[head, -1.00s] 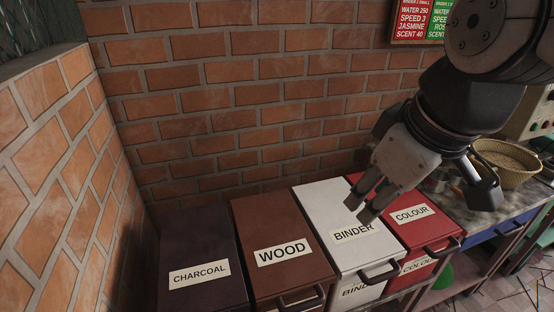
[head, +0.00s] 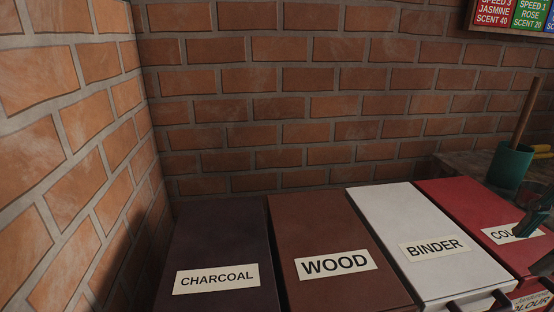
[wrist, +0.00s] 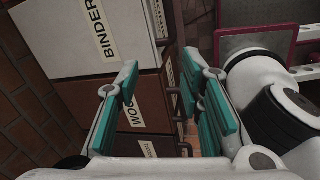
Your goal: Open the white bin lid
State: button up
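The white bin (head: 425,220), labelled BINDER, stands between the brown WOOD bin and the red COLOUR bin in the head view. Its lid lies flat and closed. Two dark ends of its handle (head: 500,299) show at the bottom edge of the head view. In the wrist view the white bin (wrist: 75,35) is at the upper left, with its label sideways. My gripper (wrist: 160,78) has teal finger pads spread apart, with nothing between them. In the head view only a teal fingertip part (head: 537,216) shows, at the right edge over the COLOUR label.
The brown WOOD bin (head: 325,235) and the dark CHARCOAL bin (head: 220,235) stand left of the white bin, closed. The red COLOUR bin (head: 455,195) adjoins it on the right. A green cup (head: 510,166) with a stick stands behind. Brick walls (head: 290,90) close the back and left.

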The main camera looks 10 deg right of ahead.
aim_at(494, 311)
jog(key=f+b, duration=0.2)
jog(key=f, duration=0.3)
jog(key=w+d+f+n+b, duration=0.1)
jog(key=f+b, duration=0.2)
jog(key=f, duration=0.3)
jog(key=d+f+n+b, duration=0.1)
jog(key=f+b, duration=0.2)
jog(key=f, duration=0.3)
jog(key=shift+w+d, duration=0.15)
jog(key=shift+w, duration=0.05)
grip_shut()
